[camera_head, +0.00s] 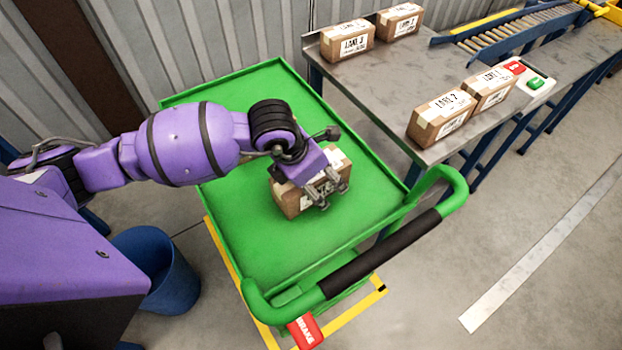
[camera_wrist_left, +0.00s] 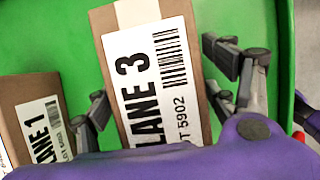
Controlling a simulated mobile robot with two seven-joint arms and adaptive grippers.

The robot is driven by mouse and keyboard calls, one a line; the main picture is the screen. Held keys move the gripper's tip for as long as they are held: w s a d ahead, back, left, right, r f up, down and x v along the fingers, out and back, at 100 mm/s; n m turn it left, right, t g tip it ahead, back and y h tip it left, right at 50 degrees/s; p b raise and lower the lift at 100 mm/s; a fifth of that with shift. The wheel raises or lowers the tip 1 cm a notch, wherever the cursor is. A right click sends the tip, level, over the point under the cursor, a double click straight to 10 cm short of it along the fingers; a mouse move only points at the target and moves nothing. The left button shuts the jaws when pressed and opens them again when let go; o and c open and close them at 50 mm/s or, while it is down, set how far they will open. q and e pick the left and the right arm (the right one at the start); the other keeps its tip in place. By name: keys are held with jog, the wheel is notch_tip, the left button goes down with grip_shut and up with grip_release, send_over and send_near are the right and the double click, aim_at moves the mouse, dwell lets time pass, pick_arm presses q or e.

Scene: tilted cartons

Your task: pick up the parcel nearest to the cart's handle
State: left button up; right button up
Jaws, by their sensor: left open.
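The green cart (camera_head: 240,240) carries brown parcels, partly hidden by my left gripper (camera_head: 332,195). Cardboard (camera_head: 287,202) shows under and beside the gripper in the head view. The cart's handle (camera_head: 380,255), with a black grip, runs along the lower right side. In the left wrist view, a parcel labelled LANE 3 (camera_wrist_left: 152,75) lies between my open, spread fingers. A second parcel labelled LANE 1 (camera_wrist_left: 30,105) lies to its left, outside the fingers. I cannot tell whether the fingers touch either parcel. My right gripper is not in view.
A grey table (camera_head: 400,80) beside the cart holds labelled parcels, two at the back (camera_head: 348,40) and two near its front edge (camera_head: 440,116). A roller conveyor (camera_head: 510,35) stands on it. A blue bin (camera_head: 160,268) stands left of the cart. A red tag (camera_head: 305,331) hangs by the handle.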

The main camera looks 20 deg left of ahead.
pick_arm(q)
jog(key=shift+c, duration=0.4)
jog(key=c, duration=1.4)
jog(key=shift+r, duration=0.1)
jog(key=shift+c, duration=0.4)
jog(key=shift+r, duration=0.1)
